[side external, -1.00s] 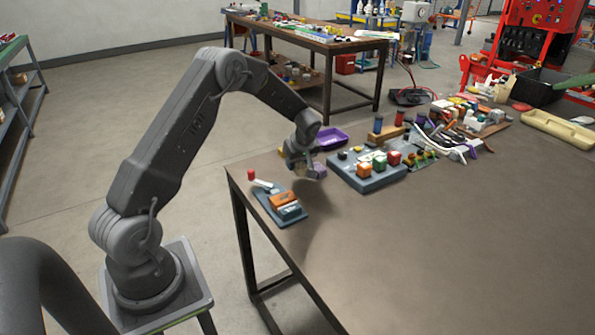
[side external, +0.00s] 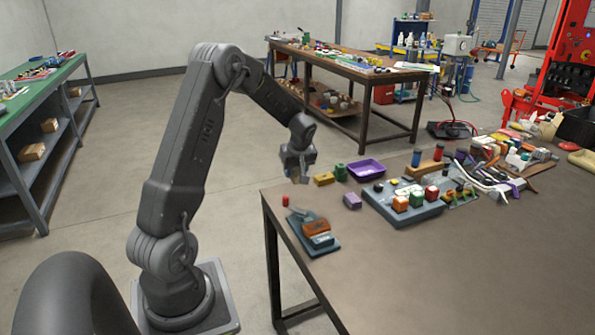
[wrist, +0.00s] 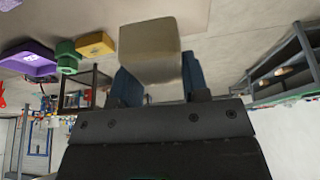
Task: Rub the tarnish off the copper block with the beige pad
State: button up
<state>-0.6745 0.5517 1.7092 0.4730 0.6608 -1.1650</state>
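My gripper (side external: 298,172) hangs in the air by the table's far left edge, near a yellow block. In the wrist view its blue-grey fingers (wrist: 155,88) are shut on the beige pad (wrist: 150,48), a squarish block that sticks out past the fingertips. The pad is too small to make out surely in the side view. An orange-brown block (side external: 316,228), which looks like the copper block, lies on a blue-grey tray (side external: 328,249) near the table's left corner, well below and apart from my gripper. Its tarnish cannot be made out.
A teal block (side external: 321,241) and a red-topped piece (side external: 285,201) are by the orange-brown block. A purple block (side external: 352,201), yellow block (side external: 323,178), green piece (side external: 340,172) and purple tray (side external: 367,169) stand nearby. A board (side external: 405,207) holds several coloured blocks. The table's front is clear.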

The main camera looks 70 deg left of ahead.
jog(key=c, duration=0.3)
jog(key=r, duration=0.2)
send_over(319, 225)
jog(key=s+a, duration=0.1)
jog(key=a, duration=0.3)
jog(key=shift+c, duration=0.2)
jog(key=shift+s+f, duration=0.1)
jog(key=shift+f, duration=3.8)
jog(key=shift+d+f, duration=0.15)
jog(key=shift+d, duration=2.6)
jog(key=shift+c, duration=0.3)
jog(key=a, duration=0.3)
jog(key=shift+a, duration=0.95)
jog(key=shift+w+a+f, duration=0.1)
jog(key=shift+w+a, duration=0.25)
jog(key=shift+w, duration=0.1)
jog(key=shift+d+f, duration=0.1)
jog(key=shift+d, duration=1)
jog(key=d, duration=0.3)
jog(key=shift+d, duration=0.1)
jog(key=shift+a+r, duration=0.15)
jog(key=shift+a, duration=0.7)
jog(key=shift+a+r, duration=0.1)
jog(key=shift+a, duration=0.7)
jog(key=shift+a+f, duration=0.15)
jog(key=shift+a, duration=1)
notch_tip(319, 225, up, 8)
